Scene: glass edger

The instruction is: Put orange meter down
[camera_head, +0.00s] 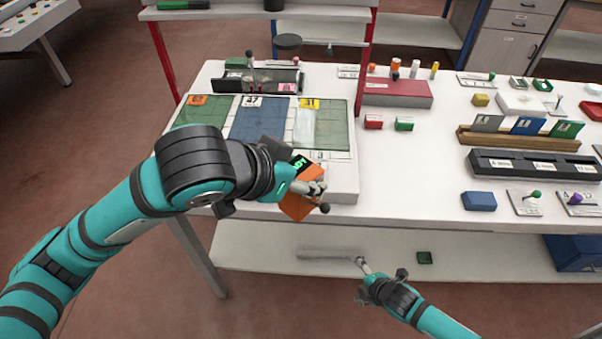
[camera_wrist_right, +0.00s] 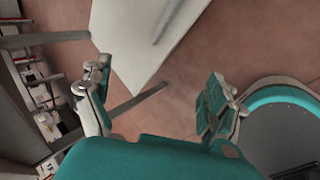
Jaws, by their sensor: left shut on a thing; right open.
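The orange meter (camera_head: 299,206) has a dark display with green digits. It is tilted in my left gripper (camera_head: 318,190), which is shut on it at the front edge of the white board with coloured panels (camera_head: 344,180). The gripper and wrist hide part of the meter, and I cannot tell whether it touches the board. My right gripper (camera_head: 372,275) is low in front of the table's lower shelf, apart from the meter. In the right wrist view its fingers (camera_wrist_right: 155,105) are spread apart with nothing between them.
The white table (camera_head: 410,200) has a clear area right of the board. A blue block (camera_head: 478,201) and a black rack (camera_head: 530,165) are further right. Red posts (camera_head: 159,55) rise at the back.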

